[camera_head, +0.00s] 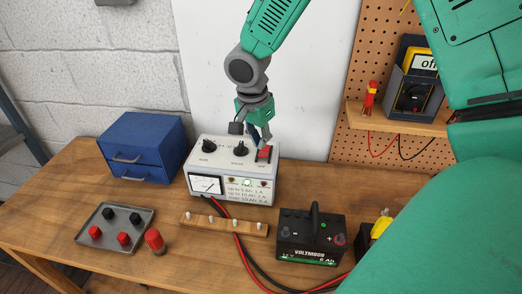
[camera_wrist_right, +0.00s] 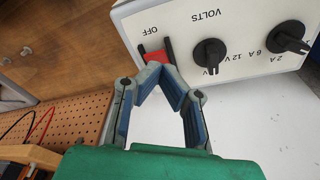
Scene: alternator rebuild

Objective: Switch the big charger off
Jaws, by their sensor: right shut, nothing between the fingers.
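The big charger (camera_head: 205,172) is a pale grey box on the bench with a dial meter, two black knobs and a red switch (camera_head: 264,153) at the right of its sloping top. In the right wrist view the red switch (camera_wrist_right: 169,50) sits beside the word OFF. My right gripper (camera_head: 261,139) comes down from above, just behind the switch. Its blue fingertips (camera_wrist_right: 158,74) are together, empty, right by the switch; I cannot tell if they touch it. My left gripper does not show.
A blue drawer box (camera_head: 140,147) stands left of the charger. A tray (camera_head: 101,246) with red and black caps, a wooden strip with pegs (camera_head: 225,222) and a black battery (camera_head: 311,236) lie in front. Red and black cables run from the charger. A meter sits on the right shelf (camera_head: 397,122).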

